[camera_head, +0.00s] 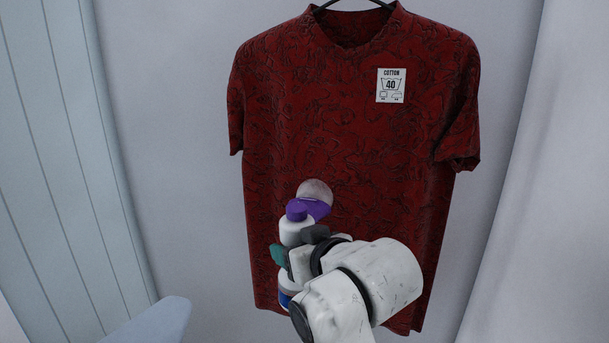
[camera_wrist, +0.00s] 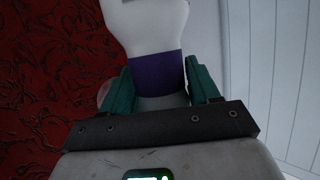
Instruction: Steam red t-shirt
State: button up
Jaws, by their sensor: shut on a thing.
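The red t-shirt (camera_head: 340,130) hangs on a dark hanger against a pale wall, its surface covered in creases. A white label reading "COTTON 40" (camera_head: 391,85) is on its upper right chest. My gripper (camera_head: 283,256) is shut on a white and purple steamer (camera_head: 296,231), held upright in front of the shirt's lower left part. The steamer's round pale head (camera_head: 314,193) faces the shirt; I cannot tell whether it touches. In the wrist view, the green fingers (camera_wrist: 160,92) sit on either side of the steamer's body (camera_wrist: 150,30), with the red fabric (camera_wrist: 45,80) at left.
A pale panelled surface (camera_head: 65,140) stands at the left, and a white surface (camera_head: 545,170) at the right. A light blue-grey edge (camera_head: 155,322), perhaps an ironing board, shows at the bottom left. The wall beside the shirt is bare.

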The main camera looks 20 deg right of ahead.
jog(key=shift+n+y, duration=0.5)
jog(key=shift+y, duration=0.3)
jog(key=s+r, duration=0.1)
jog(key=r, duration=0.2)
jog(key=s+r, duration=0.1)
jog(key=r, duration=0.2)
jog(key=s+a+r+p, duration=0.1)
jog(key=r, duration=0.2)
jog(key=shift+a, duration=0.1)
notch_tip(320, 180, up, 8)
jog(key=n+y+b, duration=0.2)
send_over(296, 210)
jog(key=d, duration=0.4)
jog(key=shift+w+a+f+g, duration=0.1)
jog(key=shift+w+a+g, duration=0.05)
jog(key=shift+w+g, duration=0.2)
jog(key=shift+f, duration=0.1)
jog(key=shift+s+f+b, duration=0.15)
jog(key=shift+f+b, duration=2.85)
jog(key=shift+f, duration=3)
jog(key=shift+s+f+b, duration=0.15)
jog(key=shift+f+b, duration=2.85)
jog(key=shift+f, duration=3)
